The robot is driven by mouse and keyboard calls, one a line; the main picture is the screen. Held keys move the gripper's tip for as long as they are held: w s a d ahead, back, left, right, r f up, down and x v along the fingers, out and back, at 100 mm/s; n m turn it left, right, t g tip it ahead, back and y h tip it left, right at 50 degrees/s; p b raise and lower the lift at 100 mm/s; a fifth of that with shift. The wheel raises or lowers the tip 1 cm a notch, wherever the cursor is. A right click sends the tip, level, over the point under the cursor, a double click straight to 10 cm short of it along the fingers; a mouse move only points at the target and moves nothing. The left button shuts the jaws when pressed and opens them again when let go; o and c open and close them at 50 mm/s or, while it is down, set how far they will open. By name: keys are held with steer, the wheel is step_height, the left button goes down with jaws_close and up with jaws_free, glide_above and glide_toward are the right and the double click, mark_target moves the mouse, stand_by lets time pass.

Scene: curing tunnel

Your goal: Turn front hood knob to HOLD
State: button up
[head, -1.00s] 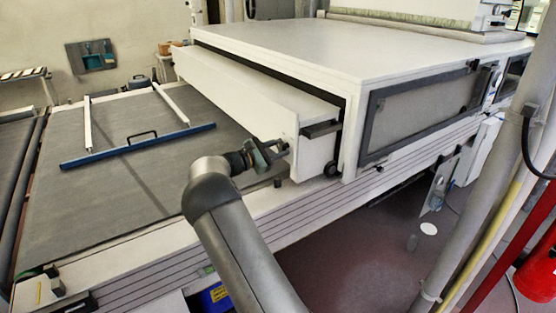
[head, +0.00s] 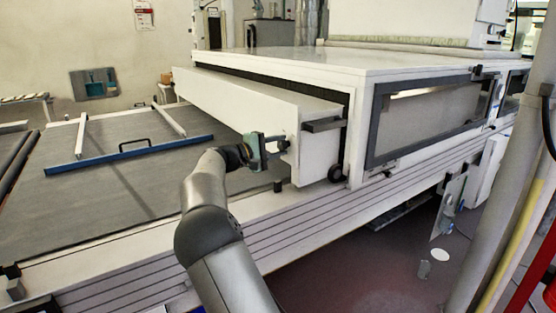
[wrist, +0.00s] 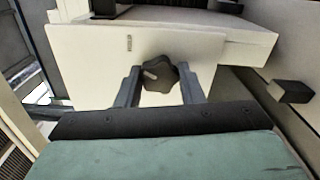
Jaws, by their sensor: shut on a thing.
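The front hood knob is a dark, lobed star knob (wrist: 158,75) with a light mark on its left part, on the white front panel (wrist: 95,60) of the hood. In the wrist view it sits between the two fingers of my gripper (wrist: 160,88), which is shut on it. In the head view my gripper (head: 284,145) reaches the end of the white hood front (head: 240,108), and the knob is mostly hidden by the fingers. A small dark marking (wrist: 129,43) is on the panel above and left of the knob; I cannot read it.
A blue bar frame (head: 140,152) lies on the grey belt (head: 110,190).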

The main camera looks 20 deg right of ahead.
steer(key=shift+f+m+b, duration=0.1)
steer(key=shift+m+b, duration=1.55)
steer(key=shift+m, duration=0.05)
steer(key=o, duration=1)
steer(key=s+a, duration=0.1)
steer(key=a, duration=1)
steer(key=s+a, duration=0.1)
steer(key=a, duration=0.5)
steer(key=shift+s+a, duration=0.1)
steer(key=shift+s, duration=0.25)
